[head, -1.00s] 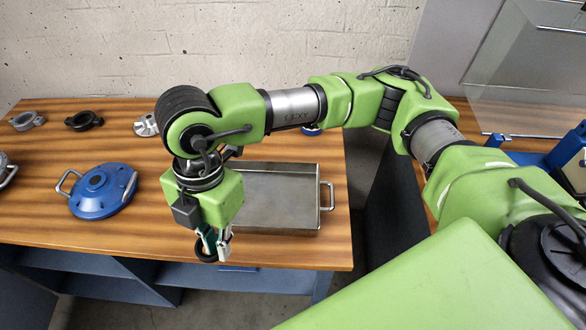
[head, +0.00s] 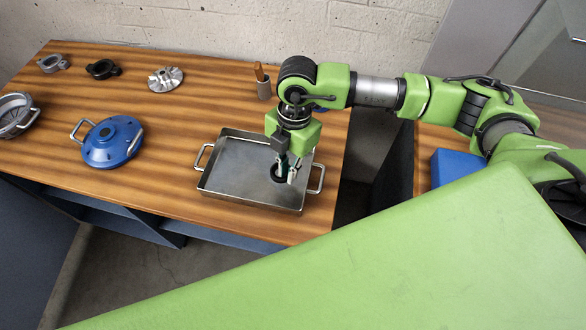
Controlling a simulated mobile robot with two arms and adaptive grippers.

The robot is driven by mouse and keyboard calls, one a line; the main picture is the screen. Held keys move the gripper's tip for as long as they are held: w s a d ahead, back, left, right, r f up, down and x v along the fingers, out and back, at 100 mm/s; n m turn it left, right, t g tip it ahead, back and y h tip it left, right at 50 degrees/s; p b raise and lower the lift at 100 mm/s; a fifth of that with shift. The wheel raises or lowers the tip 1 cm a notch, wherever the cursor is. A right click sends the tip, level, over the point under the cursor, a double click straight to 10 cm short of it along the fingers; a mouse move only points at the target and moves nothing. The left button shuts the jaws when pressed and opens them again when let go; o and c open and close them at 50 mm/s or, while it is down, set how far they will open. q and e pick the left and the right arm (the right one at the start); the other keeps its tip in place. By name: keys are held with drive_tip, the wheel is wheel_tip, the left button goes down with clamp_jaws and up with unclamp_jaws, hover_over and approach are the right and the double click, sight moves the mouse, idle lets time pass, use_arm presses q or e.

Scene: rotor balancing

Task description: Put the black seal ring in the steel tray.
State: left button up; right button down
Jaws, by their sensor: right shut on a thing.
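The steel tray (head: 228,185) is a shallow rectangular pan with a handle at each end, near the right end of the wooden bench. My right gripper (head: 286,176) points down over the right part of the tray. It is shut on the black seal ring (head: 278,174), which shows as a small dark ring at the fingertips, inside the tray's outline. I cannot tell whether the ring touches the tray floor. My left gripper is not in view.
A blue round cover with handles (head: 112,141) lies left of the tray. A silver impeller (head: 165,79), a black clamp (head: 103,69), a grey clamp (head: 53,63) and a metal housing (head: 16,115) lie farther off. A cup with a wooden handle (head: 263,85) stands behind the tray.

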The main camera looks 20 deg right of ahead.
sight(293, 183)
drive_tip(key=shift+w+d+f, duration=0.3)
drive_tip(key=shift+d+f, duration=0.05)
drive_tip(key=shift+f, duration=0.2)
drive_tip(key=shift+w+d+f, duration=0.3)
drive_tip(key=shift+f, duration=0.25)
drive_tip(key=f+p, duration=0.2)
drive_tip(key=f, duration=0.1)
drive_tip(key=shift+w+d, duration=0.2)
drive_tip(key=shift+d, duration=0.1)
drive_tip(key=shift+f, duration=0.35)
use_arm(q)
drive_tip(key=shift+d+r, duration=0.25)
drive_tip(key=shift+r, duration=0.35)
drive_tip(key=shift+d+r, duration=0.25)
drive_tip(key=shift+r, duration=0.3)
use_arm(e)
drive_tip(key=shift+f, duration=0.1)
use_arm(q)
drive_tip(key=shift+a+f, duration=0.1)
use_arm(e)
drive_tip(key=shift+f, duration=0.15)
drive_tip(key=c, duration=2.1)
unclamp_jaws()
drive_tip(key=shift+s, duration=0.1)
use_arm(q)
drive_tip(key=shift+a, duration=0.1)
